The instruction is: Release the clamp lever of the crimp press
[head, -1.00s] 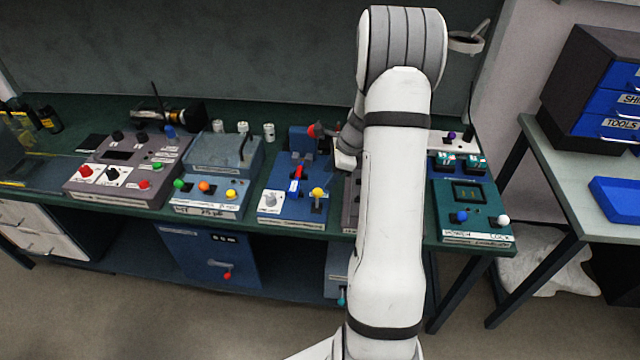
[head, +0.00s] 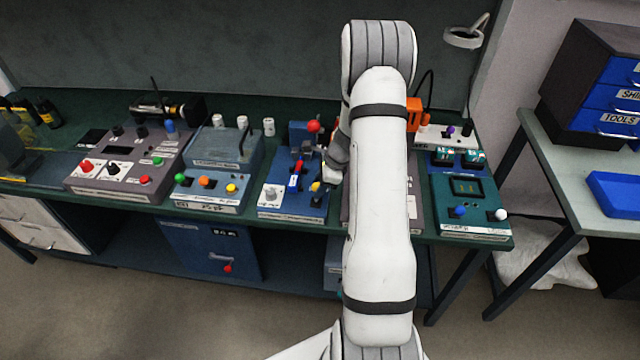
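A blue machine (head: 275,212) stands in the middle of the bench and looks like the crimp press; its labels are too small to read. It has a red ball knob (head: 313,126) at its back, a small red handle (head: 298,166) over a blue and white part, a yellow knob (head: 315,187) and a grey dial (head: 271,193). I cannot tell which of these is the clamp lever. My gripper (head: 331,173) is at the machine's right side, close to the yellow knob. My arm partly covers it, and its fingers and any contact are not clear.
A blue-grey box (head: 225,150) with coloured knobs and a grey control panel (head: 120,165) stand to the left. A teal box (head: 470,205) and an orange device (head: 414,112) stand to the right. My arm hides the bench between. A side table holds a blue tray (head: 615,190).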

